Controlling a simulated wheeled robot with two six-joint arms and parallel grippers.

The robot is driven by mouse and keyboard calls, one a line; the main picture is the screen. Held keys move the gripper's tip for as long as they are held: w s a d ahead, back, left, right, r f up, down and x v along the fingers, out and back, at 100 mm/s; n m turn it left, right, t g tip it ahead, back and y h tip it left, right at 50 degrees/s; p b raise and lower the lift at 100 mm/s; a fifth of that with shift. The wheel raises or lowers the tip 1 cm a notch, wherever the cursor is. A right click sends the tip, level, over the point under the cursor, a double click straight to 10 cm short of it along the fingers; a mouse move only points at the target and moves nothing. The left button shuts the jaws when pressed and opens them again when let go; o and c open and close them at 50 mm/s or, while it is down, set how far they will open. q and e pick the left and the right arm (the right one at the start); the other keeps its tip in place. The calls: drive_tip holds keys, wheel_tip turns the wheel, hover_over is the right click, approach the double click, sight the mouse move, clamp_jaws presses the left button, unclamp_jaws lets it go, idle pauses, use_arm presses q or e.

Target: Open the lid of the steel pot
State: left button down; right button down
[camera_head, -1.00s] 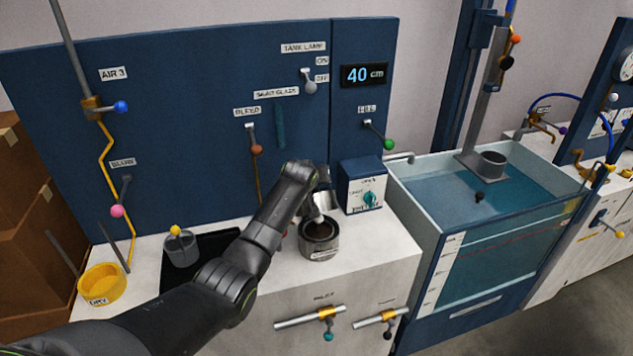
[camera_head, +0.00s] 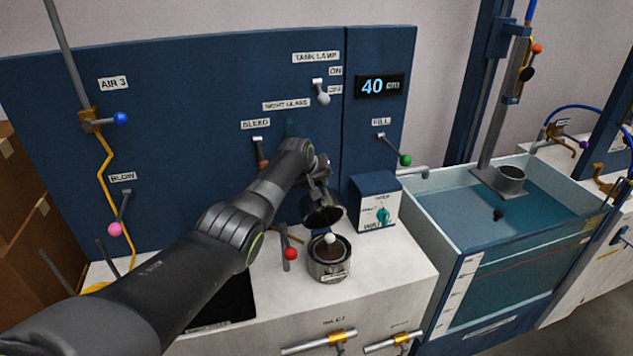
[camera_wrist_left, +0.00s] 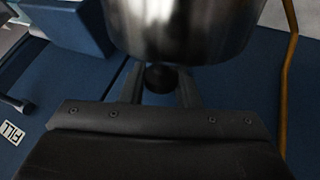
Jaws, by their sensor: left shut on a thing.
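The steel pot (camera_head: 329,271) stands open on the white counter, with dark contents and a small white ball at its mouth. Its lid (camera_head: 324,214) is up off the pot, tilted, its dark hollow underside showing above and slightly behind the rim. My left gripper (camera_head: 318,180) holds the lid from behind and above. In the left wrist view, the shiny steel lid (camera_wrist_left: 185,25) fills the top and its black knob (camera_wrist_left: 160,78) sits between the gripper's fingers (camera_wrist_left: 160,90). My right gripper is not in view.
A red-knobbed lever (camera_head: 290,253) stands just left of the pot. The blue-topped control box (camera_head: 375,200) is close on the right, with the water tank (camera_head: 440,230) beyond. The blue panel (camera_head: 200,120) with levers rises behind. Counter in front of the pot is clear.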

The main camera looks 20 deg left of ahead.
use_arm(q)
drive_tip(key=shift+w+a+f, duration=0.35)
drive_tip(key=shift+f, duration=0.05)
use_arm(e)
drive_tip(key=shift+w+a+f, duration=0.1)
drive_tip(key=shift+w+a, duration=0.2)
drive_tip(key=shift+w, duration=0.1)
use_arm(q)
drive_tip(key=shift+f, duration=0.1)
drive_tip(key=c, duration=1.4)
unclamp_jaws()
drive_tip(key=shift+o, duration=1.4)
drive_tip(key=shift+w, duration=0.1)
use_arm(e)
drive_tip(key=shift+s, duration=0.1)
